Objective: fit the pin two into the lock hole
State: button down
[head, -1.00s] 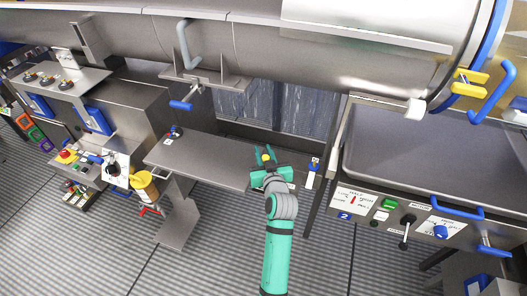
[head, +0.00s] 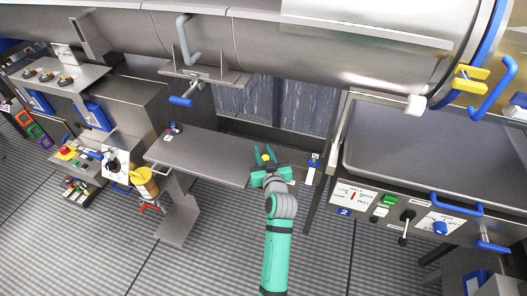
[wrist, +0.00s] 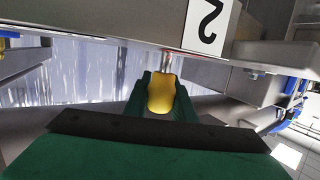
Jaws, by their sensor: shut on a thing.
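Pin two has a yellow grip (head: 266,158), and it also shows in the wrist view (wrist: 161,93). My gripper (head: 269,162) is shut on this grip, with a green finger on either side in the wrist view (wrist: 161,95). A short metal shank with a reddish band (wrist: 168,62) points away from the fingers toward the edge of a grey metal plate (wrist: 100,22). A white label with a black 2 (wrist: 207,24) is on the plate just right of the shank. The lock hole is not clearly visible, and I cannot tell whether the tip is in it.
A grey shelf (head: 205,155) extends left of my gripper under the big steel drum (head: 250,45). A blue-topped fitting (head: 314,162) with a white tag stands close on the right. A control panel with levers (head: 385,212) is farther right. A yellow container (head: 144,183) is at left.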

jog(key=shift+f, duration=1)
jog(key=c, duration=1.4)
grip_release()
jog(key=shift+s, duration=0.1)
jog(key=v, duration=1)
jog(key=shift+s, duration=0.3)
